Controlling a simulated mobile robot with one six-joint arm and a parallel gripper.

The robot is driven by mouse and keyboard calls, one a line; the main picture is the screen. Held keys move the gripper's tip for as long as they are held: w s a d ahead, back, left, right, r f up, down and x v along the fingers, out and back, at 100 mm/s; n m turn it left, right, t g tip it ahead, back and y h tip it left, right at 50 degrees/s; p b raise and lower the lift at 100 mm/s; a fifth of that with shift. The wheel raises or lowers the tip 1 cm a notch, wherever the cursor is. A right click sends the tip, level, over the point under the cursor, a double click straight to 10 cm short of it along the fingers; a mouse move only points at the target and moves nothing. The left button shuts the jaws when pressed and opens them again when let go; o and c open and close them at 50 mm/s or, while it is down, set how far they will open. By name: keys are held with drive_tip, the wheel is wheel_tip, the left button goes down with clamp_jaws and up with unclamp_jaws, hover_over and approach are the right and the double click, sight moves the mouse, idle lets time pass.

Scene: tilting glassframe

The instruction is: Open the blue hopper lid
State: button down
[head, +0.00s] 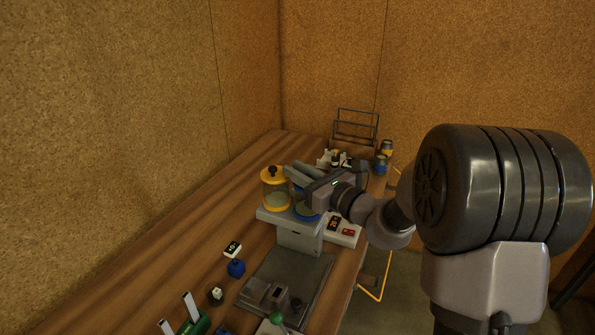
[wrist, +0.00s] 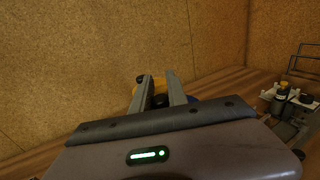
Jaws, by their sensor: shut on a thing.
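The blue hopper (head: 305,214) stands on the grey machine, mostly hidden behind my gripper in the head view. My gripper (head: 297,180) is directly over it. In the wrist view my gripper's two fingers (wrist: 162,84) are shut on a dark knob (wrist: 160,101) between them, which appears to be the lid's knob. A sliver of blue lid (wrist: 192,99) shows beside the right finger. I cannot tell whether the lid is raised or seated.
The yellow hopper (head: 275,190) with its black knob stands just left of my gripper. The grey machine (head: 300,237) bears both hoppers. A wire rack (head: 356,126) and small jars (head: 381,164) are behind. A blue item (head: 236,267) and other small items lie at the front left. The left tabletop is clear.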

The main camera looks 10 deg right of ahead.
idle(0.4)
drive_tip(key=r+m+p, duration=0.1)
drive_tip(key=p, duration=0.2)
drive_tip(key=shift+p, duration=0.3)
drive_tip(key=m+p, duration=0.1)
drive_tip(key=p, duration=0.2)
drive_tip(key=r+m+g+p, duration=0.1)
drive_tip(key=p, duration=0.2)
drive_tip(key=shift+w+d+r, duration=0.2)
drive_tip(key=shift+w+d, duration=0.1)
drive_tip(key=shift+w, duration=0.05)
drive_tip(key=m+p, duration=0.1)
drive_tip(key=p, duration=0.2)
drive_tip(key=m+g+p, duration=0.1)
drive_tip(key=p, duration=0.2)
drive_tip(key=shift+w+d+r+p, duration=0.25)
drive_tip(key=shift+w+d+p, duration=0.05)
drive_tip(key=shift+w+p, duration=0.1)
drive_tip(key=shift+w+d+f+m+g+y+p, duration=0.25)
drive_tip(key=shift+w+d+m+g+p, duration=0.35)
drive_tip(key=shift+m+p, duration=1.25)
drive_tip(key=shift+w+d+f+m+g+y+p, duration=0.25)
drive_tip(key=shift+w+m+g+p, duration=0.7)
drive_tip(key=shift+p, duration=1.85)
drive_tip(key=shift+w+d+f+m+g+y+p, duration=0.1)
drive_tip(key=shift+w+d+m+g+y+p, duration=0.35)
drive_tip(key=shift+m+g+p, duration=1.3)
drive_tip(key=shift+s+n+t+p, duration=0.1)
drive_tip(key=shift+n+t+p, duration=0.35)
drive_tip(key=shift+t+p, duration=0.2)
